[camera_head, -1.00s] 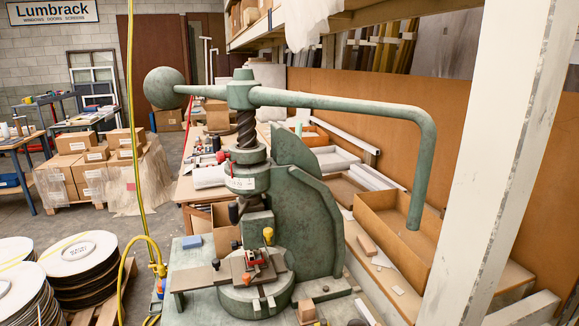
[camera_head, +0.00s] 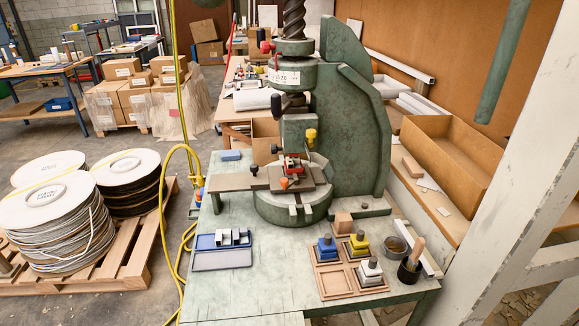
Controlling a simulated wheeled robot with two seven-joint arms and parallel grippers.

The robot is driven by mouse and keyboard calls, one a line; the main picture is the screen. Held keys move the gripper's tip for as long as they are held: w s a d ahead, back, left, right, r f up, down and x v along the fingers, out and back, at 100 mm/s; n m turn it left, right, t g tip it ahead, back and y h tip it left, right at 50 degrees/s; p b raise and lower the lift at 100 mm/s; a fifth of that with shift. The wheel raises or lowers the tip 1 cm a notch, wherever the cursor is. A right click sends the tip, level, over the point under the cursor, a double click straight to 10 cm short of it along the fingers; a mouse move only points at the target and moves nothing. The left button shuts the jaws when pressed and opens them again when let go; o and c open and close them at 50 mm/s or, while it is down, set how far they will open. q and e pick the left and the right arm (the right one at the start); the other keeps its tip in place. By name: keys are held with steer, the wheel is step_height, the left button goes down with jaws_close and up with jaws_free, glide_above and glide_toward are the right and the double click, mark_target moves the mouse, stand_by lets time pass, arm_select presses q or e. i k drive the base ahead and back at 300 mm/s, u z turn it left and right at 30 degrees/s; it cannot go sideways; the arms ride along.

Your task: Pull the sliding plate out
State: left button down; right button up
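The green fly press (camera_head: 358,130) stands on the pale green bench top. A yellow knob (camera_head: 311,134) stands behind the fixture. The round base (camera_head: 290,208) of the press is below the plate. Neither of my grippers shows in the head view.
A blue tray with metal blocks (camera_head: 223,259) lies on the bench front left. A wooden tray (camera_head: 333,283) holds blue, yellow and white-based blocks. A cup with a brush (camera_head: 409,270) stands at the right. A white post (camera_head: 505,220) rises on the right.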

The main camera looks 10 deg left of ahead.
mark_target(269, 176)
steer(key=u, duration=0.55)
steer(key=k, duration=1.3)
steer(key=u, duration=1.35)
steer(key=i, duration=1.55)
steer(key=z, duration=0.15)
steer(key=i, duration=1.3)
steer(key=z, duration=1.3)
steer(key=i, duration=0.25)
